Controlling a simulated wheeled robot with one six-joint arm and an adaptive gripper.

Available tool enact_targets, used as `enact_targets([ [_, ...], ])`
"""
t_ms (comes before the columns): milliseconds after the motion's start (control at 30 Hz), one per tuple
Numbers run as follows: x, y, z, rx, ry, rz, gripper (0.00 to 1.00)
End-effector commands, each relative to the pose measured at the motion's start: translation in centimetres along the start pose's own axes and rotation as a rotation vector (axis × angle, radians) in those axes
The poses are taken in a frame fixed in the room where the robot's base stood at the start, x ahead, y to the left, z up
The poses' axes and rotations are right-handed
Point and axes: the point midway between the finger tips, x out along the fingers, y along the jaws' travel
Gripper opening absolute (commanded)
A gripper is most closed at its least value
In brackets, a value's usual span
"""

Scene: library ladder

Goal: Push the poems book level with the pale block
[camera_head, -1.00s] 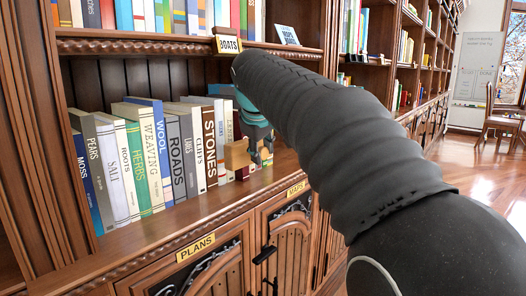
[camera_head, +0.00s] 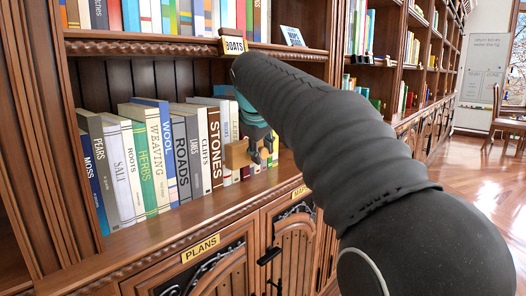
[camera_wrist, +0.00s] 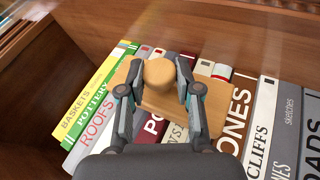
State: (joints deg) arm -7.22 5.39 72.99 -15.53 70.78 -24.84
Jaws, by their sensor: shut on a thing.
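A pale wooden block (camera_wrist: 190,101) with a round knob (camera_wrist: 158,74) lies across the book spines in the wrist view; it also shows in the head view (camera_head: 237,154). My gripper (camera_wrist: 160,84) is shut on the knob, one finger on each side. The poems book (camera_wrist: 152,129) has a dark red spine with only the letters "PO" readable. The block and a finger hide the rest. Whether the block touches the poems spine, I cannot tell.
Upright books fill the shelf to the left in the head view, including Stones (camera_head: 215,147), Roads (camera_head: 182,160) and Herbs (camera_head: 144,168). The shelf board above carries a "Boats" sign (camera_head: 234,46). A narrow strip of bare shelf (camera_head: 165,222) runs in front of the books.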

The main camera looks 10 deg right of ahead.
Motion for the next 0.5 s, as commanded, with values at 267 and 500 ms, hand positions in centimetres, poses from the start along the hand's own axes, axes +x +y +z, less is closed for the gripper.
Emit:
enact_targets([
  [267,0.08,-0.05,-0.51,0.000,0.002,0.001,0.00],
  [500,0.25,-0.10,-0.88,-0.001,0.002,0.001,0.00],
])
